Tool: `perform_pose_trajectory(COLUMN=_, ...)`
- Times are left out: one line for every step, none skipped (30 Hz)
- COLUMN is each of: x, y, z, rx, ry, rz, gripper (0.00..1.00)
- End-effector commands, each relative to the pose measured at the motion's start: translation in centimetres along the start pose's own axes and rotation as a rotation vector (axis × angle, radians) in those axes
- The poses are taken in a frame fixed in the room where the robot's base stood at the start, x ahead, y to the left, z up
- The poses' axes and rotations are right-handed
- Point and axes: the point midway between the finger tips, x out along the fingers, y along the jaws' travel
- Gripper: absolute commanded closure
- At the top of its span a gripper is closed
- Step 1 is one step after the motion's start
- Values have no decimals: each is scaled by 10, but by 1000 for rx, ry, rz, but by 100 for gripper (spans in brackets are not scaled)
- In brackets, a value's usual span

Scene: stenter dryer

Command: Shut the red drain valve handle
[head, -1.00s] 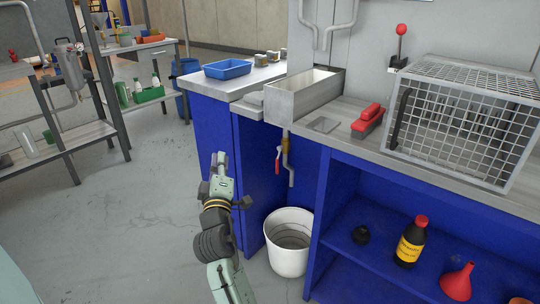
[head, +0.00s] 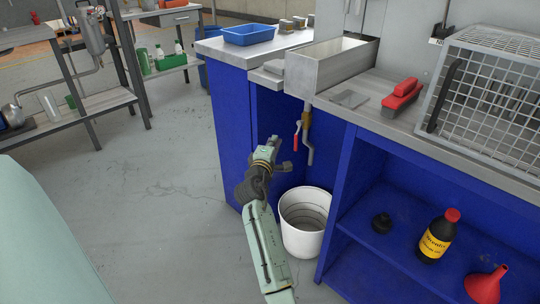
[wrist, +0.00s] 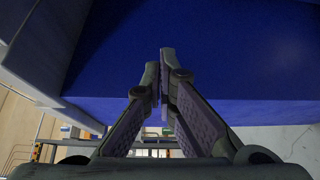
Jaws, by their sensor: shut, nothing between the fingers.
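The red drain valve handle (head: 296,136) hangs down beside a brass valve and grey outlet pipe (head: 308,135) under the metal sink trough. It sits in the open bay of the blue bench, above a white bucket (head: 302,240). My gripper (head: 272,146) is in front of the bay, a little left of the handle and apart from it in the picture. In the wrist view my gripper (wrist: 160,98) is shut and empty, with a blue panel (wrist: 200,50) beyond it. The handle does not show in the wrist view.
The blue side panel (head: 230,135) stands left of the bay. A shelf to the right holds a black and yellow bottle (head: 437,236) and a red funnel (head: 486,285). A red-handled brush (head: 402,95) and wire cage (head: 490,90) are on top. Open floor lies left.

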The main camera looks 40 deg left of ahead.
Motion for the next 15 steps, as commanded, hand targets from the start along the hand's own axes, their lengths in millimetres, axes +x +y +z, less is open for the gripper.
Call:
perform_pose_trajectory(x=4, y=1, z=3, rx=1, ry=-1, rz=-1, gripper=100)
perform_pose_trajectory(x=1, y=2, z=9, rx=3, ry=-2, rz=-3, gripper=100)
perform_pose_trajectory(x=-2, y=3, z=14, rx=2, ry=-1, rz=-3, gripper=100)
perform_pose_trajectory(x=-3, y=3, z=17, rx=1, ry=0, rz=-2, gripper=100)
perform_pose_trajectory(x=-5, y=2, z=20, rx=1, ry=0, rz=-2, gripper=100)
perform_pose_trajectory(x=-6, y=3, z=25, rx=2, ry=-1, rz=-2, gripper=100)
perform_pose_trajectory(x=-7, y=2, z=28, rx=2, ry=-1, rz=-2, gripper=100)
perform_pose_trajectory(x=-8, y=2, z=30, rx=2, ry=0, rz=-2, gripper=100)
perform_pose_trajectory(x=-9, y=1, z=32, rx=1, ry=1, rz=-2, gripper=100)
perform_pose_trajectory(x=-10, y=1, z=34, rx=2, ry=1, rz=-2, gripper=100)
perform_pose_trajectory(x=-10, y=1, z=35, rx=2, ry=1, rz=-1, gripper=100)
perform_pose_trajectory(x=-11, y=1, z=36, rx=2, ry=1, rz=0, gripper=100)
perform_pose_trajectory(x=-11, y=1, z=37, rx=2, ry=1, rz=0, gripper=100)
perform_pose_trajectory(x=-11, y=1, z=37, rx=2, ry=1, rz=0, gripper=100)
perform_pose_trajectory(x=-11, y=1, z=38, rx=2, ry=1, rz=0, gripper=100)
